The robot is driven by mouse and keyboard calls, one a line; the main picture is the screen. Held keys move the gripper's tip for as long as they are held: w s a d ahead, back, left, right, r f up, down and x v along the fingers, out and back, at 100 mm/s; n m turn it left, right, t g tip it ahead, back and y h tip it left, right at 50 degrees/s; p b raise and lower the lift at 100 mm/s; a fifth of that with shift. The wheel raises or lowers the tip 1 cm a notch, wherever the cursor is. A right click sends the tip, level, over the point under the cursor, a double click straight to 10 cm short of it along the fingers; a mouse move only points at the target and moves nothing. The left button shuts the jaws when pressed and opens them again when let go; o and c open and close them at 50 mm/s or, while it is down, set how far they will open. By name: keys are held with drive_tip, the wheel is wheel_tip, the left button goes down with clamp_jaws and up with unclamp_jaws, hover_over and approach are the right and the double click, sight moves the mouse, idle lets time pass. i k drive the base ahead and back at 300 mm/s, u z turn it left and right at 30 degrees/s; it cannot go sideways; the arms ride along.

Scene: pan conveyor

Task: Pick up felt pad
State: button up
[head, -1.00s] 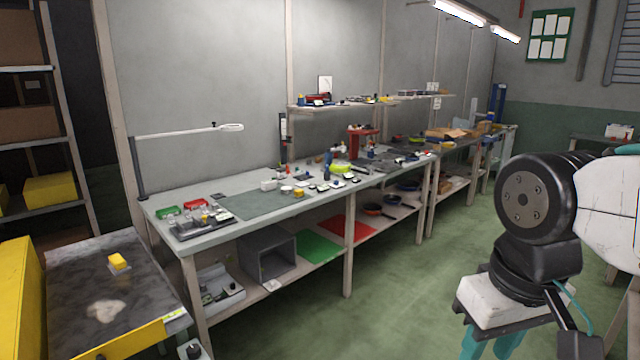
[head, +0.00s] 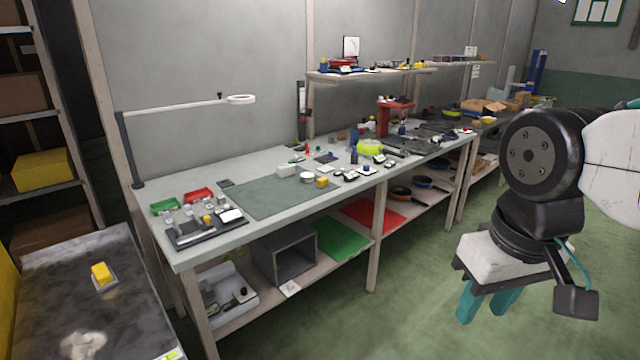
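I cannot tell for sure which thing is the felt pad. A grey-green mat (head: 275,195) lies flat on the long workbench. A crumpled cream cloth-like piece (head: 84,346) lies on the dark belt surface at lower left, cut by the picture's bottom edge. A yellow block on a small pale base (head: 102,274) sits on the same surface. My gripper (head: 485,312) points down at the right, with its teal fingers apart and nothing seen between them. It is over the floor, in front of the bench and clear of all these things.
The workbench (head: 205,252) carries small parts, a dark tray (head: 205,236) and a lamp arm (head: 175,108). Its lower shelf holds a grey bin (head: 285,256), a green sheet (head: 328,240), a red sheet (head: 372,214) and pans. The green floor (head: 400,310) in front is free.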

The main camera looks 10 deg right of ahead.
sight(322, 183)
drive_tip(key=z, duration=0.4)
drive_tip(key=i, duration=2.3)
drive_tip(key=u, duration=0.25)
